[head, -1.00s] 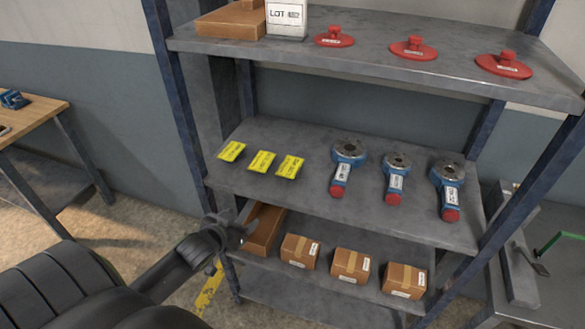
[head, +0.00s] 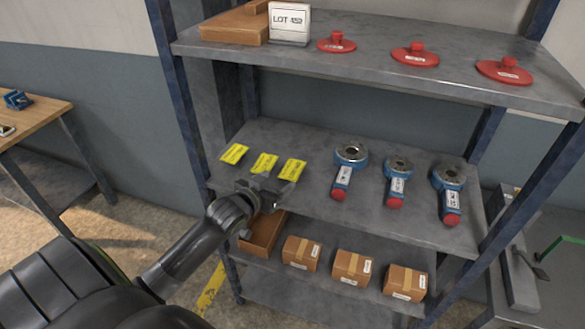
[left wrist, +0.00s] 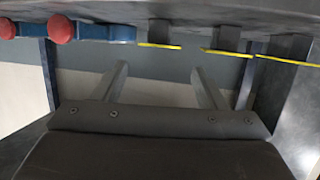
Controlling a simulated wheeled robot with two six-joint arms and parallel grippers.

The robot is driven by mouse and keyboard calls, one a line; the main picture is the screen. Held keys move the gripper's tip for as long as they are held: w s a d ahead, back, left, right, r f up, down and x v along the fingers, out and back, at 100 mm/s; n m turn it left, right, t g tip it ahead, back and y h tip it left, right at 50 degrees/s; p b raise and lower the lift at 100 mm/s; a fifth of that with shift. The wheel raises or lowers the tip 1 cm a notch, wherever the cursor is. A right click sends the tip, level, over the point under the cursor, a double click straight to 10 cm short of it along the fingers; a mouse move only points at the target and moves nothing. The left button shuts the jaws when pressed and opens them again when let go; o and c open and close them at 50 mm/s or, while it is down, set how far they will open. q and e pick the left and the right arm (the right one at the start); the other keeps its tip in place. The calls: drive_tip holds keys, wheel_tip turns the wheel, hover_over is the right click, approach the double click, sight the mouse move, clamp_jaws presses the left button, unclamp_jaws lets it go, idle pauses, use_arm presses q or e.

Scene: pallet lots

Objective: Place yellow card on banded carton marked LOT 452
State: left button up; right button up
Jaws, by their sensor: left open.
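Three yellow cards lie in a row at the left of the middle shelf: a left card (head: 234,154), a middle card (head: 264,162) and a right card (head: 292,170). My left gripper (head: 268,188) is open and empty at the shelf's front edge, just in front of the middle and right cards. Its two fingers (left wrist: 163,80) show apart. Three banded cartons, left (head: 302,253), middle (head: 352,267) and right (head: 405,282), stand on the lower shelf; their labels are unreadable. My right gripper is out of view.
A white sign reading LOT 452 (head: 289,22) stands on the top shelf beside a brown tray (head: 232,29) and three red-handled discs. Three blue tools, one here (head: 349,160), lie right of the cards. An open brown box (head: 262,238) sits left of the cartons.

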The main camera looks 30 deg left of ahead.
sight(292, 170)
use_arm(q)
drive_tip(key=shift+x, duration=1.4)
drive_tip(key=shift+w+a+f+p, duration=0.1)
drive_tip(key=shift+w+p, duration=0.3)
drive_tip(key=shift+w, duration=0.15)
drive_tip(key=shift+p+x, duration=0.4)
drive_tip(key=shift+x, duration=1.6)
drive_tip(key=shift+f, duration=0.15)
drive_tip(key=shift+a, duration=0.1)
drive_tip(key=c, duration=0.9)
wheel_tip(292, 170, up, 10)
drive_tip(key=b, duration=0.1)
drive_tip(key=shift+h, duration=0.3)
drive_tip(key=s+d+r, duration=0.3)
drive_tip(key=d+r, duration=0.1)
drive_tip(key=d, duration=0.2)
drive_tip(key=s+d+r+b, duration=0.1)
drive_tip(key=s+d+r, duration=0.2)
drive_tip(key=d+r, duration=0.2)
drive_tip(key=s+d+r, duration=0.3)
drive_tip(key=d+r, duration=0.1)
drive_tip(key=d, duration=0.3)
drive_tip(key=shift+s+d+r, duration=0.15)
drive_tip(key=shift+s+r, duration=0.15)
